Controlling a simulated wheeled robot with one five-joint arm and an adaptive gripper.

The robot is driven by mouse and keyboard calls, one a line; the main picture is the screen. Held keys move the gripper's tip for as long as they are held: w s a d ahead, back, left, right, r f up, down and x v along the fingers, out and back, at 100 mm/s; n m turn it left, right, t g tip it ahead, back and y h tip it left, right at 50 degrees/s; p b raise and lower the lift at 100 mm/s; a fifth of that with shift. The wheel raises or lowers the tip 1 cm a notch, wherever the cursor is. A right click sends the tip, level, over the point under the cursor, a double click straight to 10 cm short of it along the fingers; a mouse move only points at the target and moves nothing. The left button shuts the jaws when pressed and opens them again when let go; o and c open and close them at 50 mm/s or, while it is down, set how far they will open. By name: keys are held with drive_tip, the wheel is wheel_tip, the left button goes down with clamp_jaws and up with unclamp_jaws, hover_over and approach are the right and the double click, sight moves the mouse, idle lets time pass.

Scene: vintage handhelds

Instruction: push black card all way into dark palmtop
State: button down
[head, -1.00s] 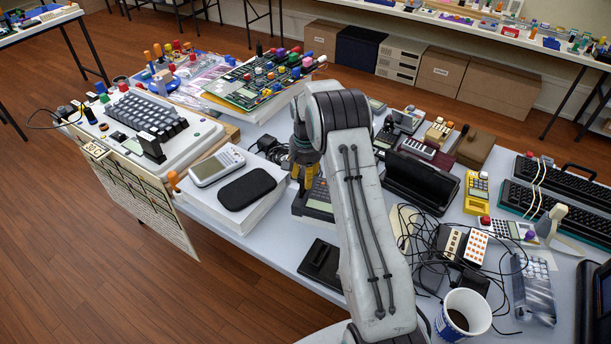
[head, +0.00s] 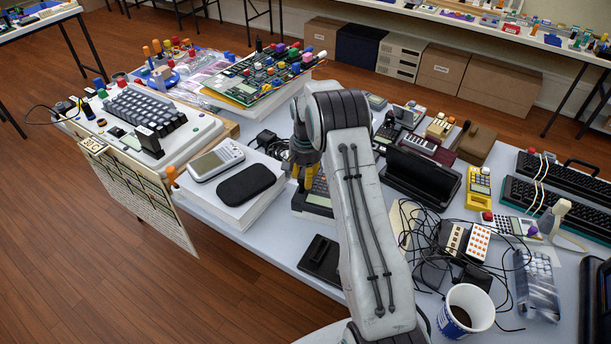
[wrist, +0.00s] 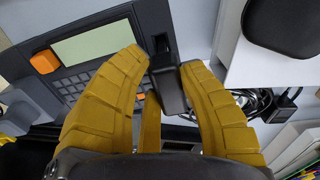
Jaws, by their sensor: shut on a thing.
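The dark palmtop (head: 316,201) lies on the table, partly hidden behind my arm. In the wrist view the palmtop (wrist: 150,14) shows a pale green screen, a keypad and an orange block at its left. The black card (wrist: 167,80) stands between my yellow fingers, at the palmtop's right side. Its far end meets a dark slot in the casing; most of the card's body sticks out toward me. How deep it sits is unclear. My gripper (wrist: 165,75) is shut on the card; in the head view it (head: 303,176) is over the palmtop's far left part.
A white box (head: 262,207) bearing a black pouch (head: 246,184) and a white handheld (head: 216,160) stands close to the left of my gripper. A black flat piece (head: 322,262) lies in front.

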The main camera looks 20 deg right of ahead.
drive_tip(key=shift+f+b, duration=0.55)
drive_tip(key=shift+f, duration=0.2)
drive_tip(key=c, duration=0.8)
unclamp_jaws()
drive_tip(key=r, duration=1.2)
drive_tip(key=shift+s+a, duration=0.1)
drive_tip(key=shift+s, duration=0.15)
